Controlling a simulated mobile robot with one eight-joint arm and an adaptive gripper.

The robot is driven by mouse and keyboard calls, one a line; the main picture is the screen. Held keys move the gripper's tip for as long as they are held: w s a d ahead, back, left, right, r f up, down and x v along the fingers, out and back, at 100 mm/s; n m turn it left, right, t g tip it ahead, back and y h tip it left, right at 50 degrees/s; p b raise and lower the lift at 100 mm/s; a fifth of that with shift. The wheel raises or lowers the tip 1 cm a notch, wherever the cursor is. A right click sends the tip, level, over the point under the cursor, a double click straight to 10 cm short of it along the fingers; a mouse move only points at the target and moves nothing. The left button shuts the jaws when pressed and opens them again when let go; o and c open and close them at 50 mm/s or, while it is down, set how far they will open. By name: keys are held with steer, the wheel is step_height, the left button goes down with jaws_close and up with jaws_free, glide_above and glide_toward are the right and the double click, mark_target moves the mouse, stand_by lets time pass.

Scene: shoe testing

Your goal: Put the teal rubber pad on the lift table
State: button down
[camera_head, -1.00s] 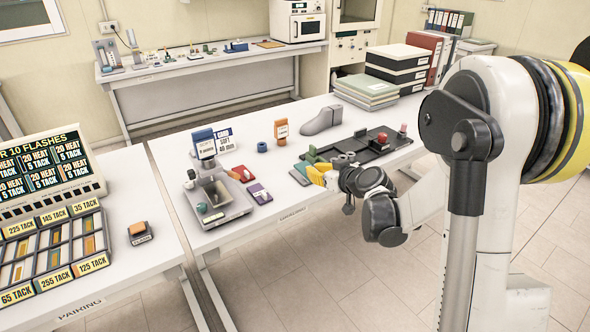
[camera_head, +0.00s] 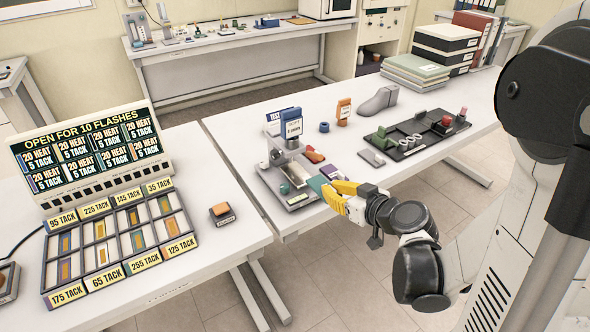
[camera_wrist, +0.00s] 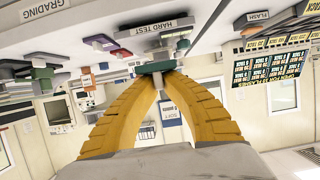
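The teal rubber pad (camera_head: 317,184) is between the tips of my yellow gripper (camera_head: 336,189) and sticks out toward the tester. In the wrist view the pad (camera_wrist: 152,68) lies across the nearly joined fingertips (camera_wrist: 158,76), so my gripper looks shut on it. The grey tester (camera_head: 288,165) stands just left of the pad, with a blue head and a flat base. The lift table appears to be part of this tester, but I cannot make out its top clearly. A small green piece (camera_head: 284,188) shows on the tester base. The pad looks held above the table's front edge.
A red piece (camera_head: 314,156) and a purple pad (camera_head: 329,171) lie right of the tester. A black tray (camera_head: 414,138) with several parts is farther right. The tack display (camera_head: 90,150) and sample rack (camera_head: 118,240) stand on the left table.

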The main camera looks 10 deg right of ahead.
steer(key=b, duration=0.2)
glide_above(303, 179)
steer(key=s, duration=0.2)
steer(key=shift+s+d+f, duration=0.1)
steer(key=shift+s+d, duration=0.05)
steer(key=shift+d, duration=0.2)
steer(key=shift+w+a, duration=0.3)
steer(key=shift+w, duration=0.6)
steer(key=f, duration=0.1)
steer(key=f+b, duration=0.2)
steer(key=shift+w+f, duration=0.25)
steer(key=shift+f, duration=0.05)
steer(key=shift+a+r, duration=0.1)
steer(key=shift+r, duration=0.05)
steer(key=shift+s, duration=0.1)
steer(key=shift+f, duration=0.2)
steer(key=c, duration=1.6)
jaws_free()
steer(key=shift+r, duration=0.1)
